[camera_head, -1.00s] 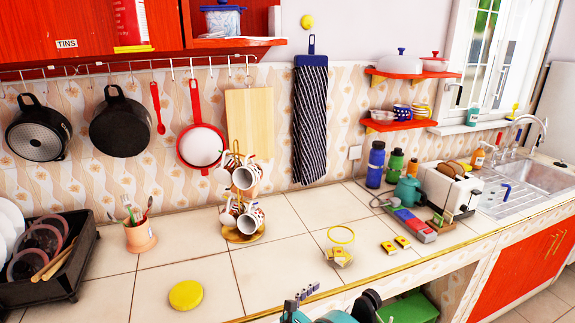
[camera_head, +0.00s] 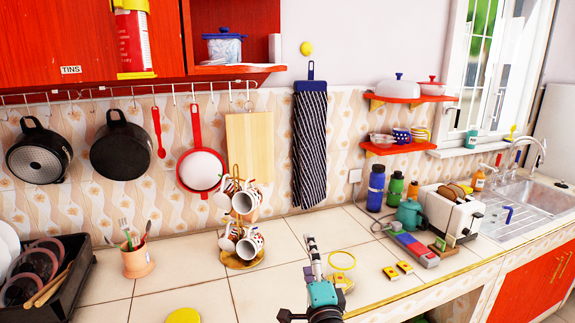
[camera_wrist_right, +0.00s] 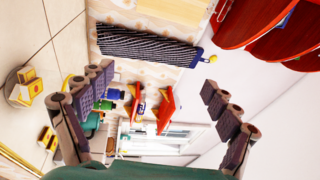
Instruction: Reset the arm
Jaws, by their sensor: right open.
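My right gripper (camera_head: 312,246) rises from the bottom edge in the head view, in front of the counter and right of the mug tree. Its fingers point up. In the right wrist view the gripper (camera_wrist_right: 158,80) has its fingers wide apart with nothing between them. Two black pans, the left one (camera_head: 39,152) and the right one (camera_head: 120,146), hang on the wall rail with a red-rimmed pan (camera_head: 201,168). My left gripper is out of view.
The mug tree (camera_head: 241,260), a utensil pot (camera_head: 138,260) and a dish rack (camera_head: 72,292) stand on the counter (camera_head: 190,290). A striped towel (camera_head: 311,140) hangs behind the gripper. A toaster (camera_head: 450,212) and bottles stand at right. Red shelves (camera_head: 392,147) project from the wall.

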